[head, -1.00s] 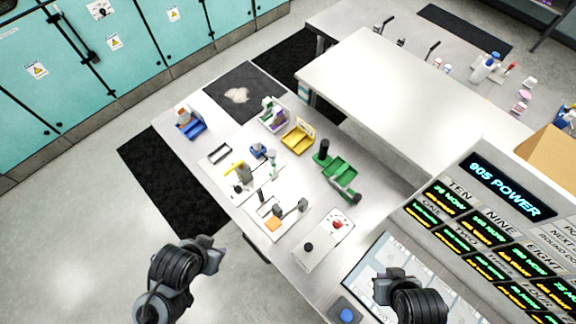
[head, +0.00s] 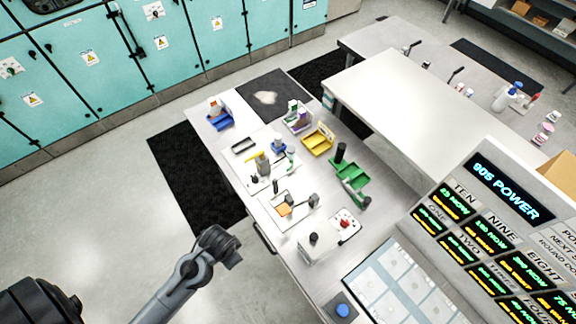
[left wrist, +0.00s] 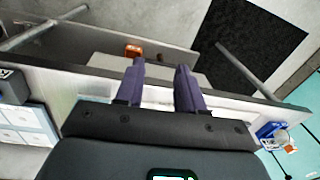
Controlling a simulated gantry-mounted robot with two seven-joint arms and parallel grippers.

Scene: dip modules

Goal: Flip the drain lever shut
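A yellow-handled lever (head: 255,157) stands on a grey fitting on a white board on the workbench (head: 222,143). I cannot tell for certain whether it is the drain lever. My left gripper (head: 222,246) is in front of the bench's near-left edge, apart from the fittings. In the left wrist view, its two dark purple fingers (left wrist: 161,85) are spread with a gap between them and nothing held. The yellow lever cannot be made out in that view. My right gripper is out of view.
The bench holds a blue bin (head: 219,120), a yellow bin (head: 318,140), green trays (head: 351,172) and a white box with a black knob (head: 314,239). A display console (head: 500,215) stands at the right.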

